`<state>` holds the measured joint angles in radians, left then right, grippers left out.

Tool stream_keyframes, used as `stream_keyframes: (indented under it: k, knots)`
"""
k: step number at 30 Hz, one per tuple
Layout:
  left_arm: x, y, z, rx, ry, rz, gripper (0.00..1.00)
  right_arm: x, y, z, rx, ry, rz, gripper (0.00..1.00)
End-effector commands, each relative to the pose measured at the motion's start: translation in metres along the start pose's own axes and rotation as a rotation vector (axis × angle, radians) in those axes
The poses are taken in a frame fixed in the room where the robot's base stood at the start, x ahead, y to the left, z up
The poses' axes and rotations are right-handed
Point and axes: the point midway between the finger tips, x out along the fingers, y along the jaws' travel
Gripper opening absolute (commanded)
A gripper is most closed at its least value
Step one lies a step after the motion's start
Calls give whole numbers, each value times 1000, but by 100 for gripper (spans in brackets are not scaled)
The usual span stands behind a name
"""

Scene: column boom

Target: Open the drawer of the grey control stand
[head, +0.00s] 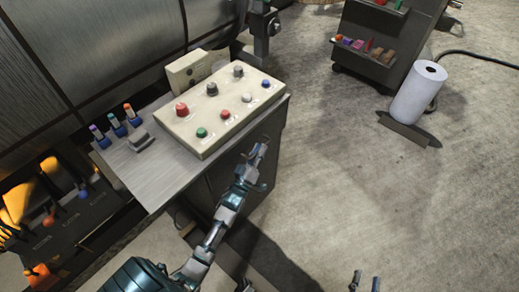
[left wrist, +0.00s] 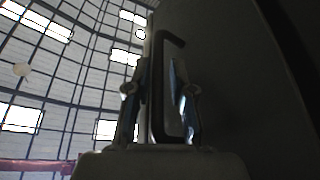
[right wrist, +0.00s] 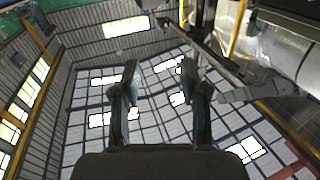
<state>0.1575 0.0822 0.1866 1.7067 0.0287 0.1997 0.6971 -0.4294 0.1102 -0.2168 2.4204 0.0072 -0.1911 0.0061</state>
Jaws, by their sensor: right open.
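The grey control stand (head: 152,178) stands left of centre in the head view, with a cream button panel (head: 222,122) on its top. Its dark front, facing right and down, is mostly in shadow, so the drawer's outline cannot be made out. My left gripper (head: 260,150) is at this front, just below the top's edge. In the left wrist view a dark bracket-shaped handle (left wrist: 158,90) stands between the fingers of my left gripper (left wrist: 162,65); whether both fingers touch it is unclear. My right gripper (head: 366,280) is open and empty at the bottom edge, also seen in the right wrist view (right wrist: 160,68).
A dark cart (head: 385,38) and a white paper roll (head: 416,95) stand at the upper right. The floor right of the stand is clear.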

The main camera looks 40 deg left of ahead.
Motion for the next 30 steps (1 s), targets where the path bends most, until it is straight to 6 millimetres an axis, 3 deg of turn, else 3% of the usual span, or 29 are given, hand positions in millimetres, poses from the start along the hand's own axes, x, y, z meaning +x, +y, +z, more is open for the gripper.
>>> stream_keyframes:
  k: [11, 14, 27, 30]
  knots:
    - [7, -1, -1, -1, 0, -1, 23, -6, -3, -7, -4, 27, -1, 44]
    - [7, -1, -1, -1, 0, -1, 0, -7, -3, -7, -3, 26, -1, 44]
    - [6, 2, 0, -1, 1, 0, 0, -6, -3, -6, -3, 8, 0, 44]
    - [6, 8, 2, -1, 1, 1, 0, -1, 2, 6, -6, -57, 2, 44]
